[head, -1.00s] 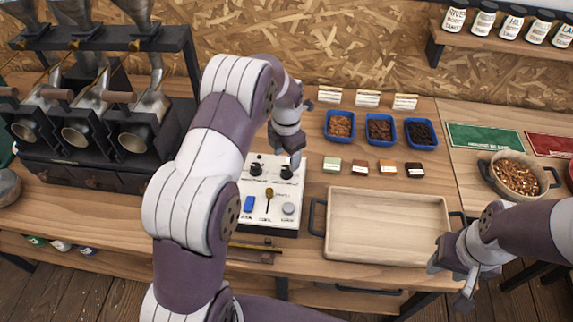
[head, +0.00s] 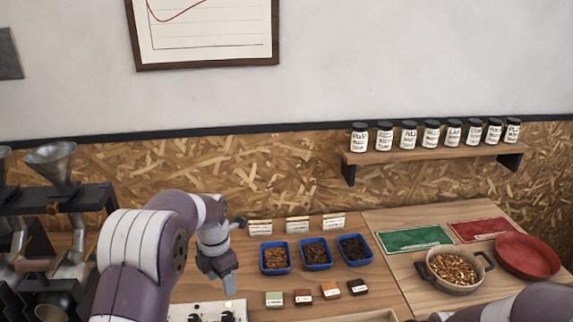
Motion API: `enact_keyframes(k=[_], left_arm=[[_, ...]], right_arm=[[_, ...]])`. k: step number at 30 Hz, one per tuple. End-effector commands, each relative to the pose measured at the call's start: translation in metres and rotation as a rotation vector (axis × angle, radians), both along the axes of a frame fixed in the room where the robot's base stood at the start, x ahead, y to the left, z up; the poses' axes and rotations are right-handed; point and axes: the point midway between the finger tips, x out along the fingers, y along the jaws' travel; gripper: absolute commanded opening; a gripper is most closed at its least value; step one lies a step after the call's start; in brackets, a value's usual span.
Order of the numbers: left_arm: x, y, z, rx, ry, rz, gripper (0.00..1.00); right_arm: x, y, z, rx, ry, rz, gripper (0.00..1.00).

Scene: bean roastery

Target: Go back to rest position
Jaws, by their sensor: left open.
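My left gripper (head: 221,275) is open, pointing down just above the top of the white control panel (head: 190,311). Nothing shows between its fingers. The panel's lower part is cut off by the frame. My left arm arches up from the lower left. My right forearm enters at the bottom right. Only a sliver of the right hand shows at the bottom edge, and its fingertips are out of frame.
Three blue bean trays (head: 275,270) and several small blocks (head: 275,299) lie right of my left gripper. A bean-filled pot (head: 433,280) and a red plate (head: 528,257) stand at right, near the right forearm. Roasting machines (head: 55,215) stand at left. A jar shelf (head: 430,156) is on the wall.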

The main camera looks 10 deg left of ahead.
Motion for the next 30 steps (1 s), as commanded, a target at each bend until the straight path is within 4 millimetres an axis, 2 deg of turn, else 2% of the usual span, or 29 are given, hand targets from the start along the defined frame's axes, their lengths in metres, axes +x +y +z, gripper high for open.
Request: enact_keyframes(k=[2, 5, 6, 8, 9, 11, 12, 15, 18, 20, 22, 30], left_arm=[[0.002, 0.000, -0.005, 0.007, -0.021, -0.250, 0.61], [-0.021, -0.002, -0.022, 0.014, -0.011, -0.751, 0.61], [-0.034, -0.004, -0.024, 0.020, -0.013, -0.972, 0.61], [-0.058, -0.008, -0.025, 0.030, -0.016, -1.305, 0.61], [-0.076, -0.011, -0.024, 0.039, -0.019, -1.524, 0.61], [-0.105, -0.015, -0.021, 0.055, -0.024, -1.836, 0.61], [-0.127, -0.019, -0.018, 0.068, -0.026, -2.029, 0.61], [-0.181, -0.026, -0.010, 0.101, -0.029, -2.391, 0.61], [-0.218, -0.030, -0.004, 0.116, -0.032, -2.474, 0.61], [-0.228, -0.032, 0.002, 0.133, -0.038, -2.480, 0.61], [-0.224, -0.034, 0.008, 0.166, -0.051, -2.482, 0.61], [-0.224, -0.034, 0.008, 0.162, -0.050, -2.482, 0.61]], right_arm=[[0.000, 0.000, 0.000, 0.000, 0.000, 0.000, 0.43], [0.000, 0.000, 0.000, 0.000, 0.000, 0.000, 0.43], [0.000, 0.000, 0.000, 0.000, 0.000, 0.000, 0.43], [0.000, 0.000, 0.000, 0.000, 0.000, 0.000, 0.43], [0.000, 0.000, 0.000, 0.000, 0.000, 0.000, 0.43], [0.000, 0.000, 0.000, 0.000, 0.000, 0.000, 0.43], [0.000, 0.000, 0.000, 0.000, 0.000, 0.000, 0.43], [0.000, 0.000, 0.000, 0.000, 0.000, 0.000, 0.43], [0.000, 0.000, 0.000, 0.000, 0.000, 0.000, 0.43], [0.000, 0.000, 0.000, 0.000, 0.000, 0.000, 0.43], [0.000, 0.000, 0.000, 0.000, 0.000, 0.000, 0.43], [0.000, 0.000, 0.000, 0.000, 0.000, 0.000, 0.43]])
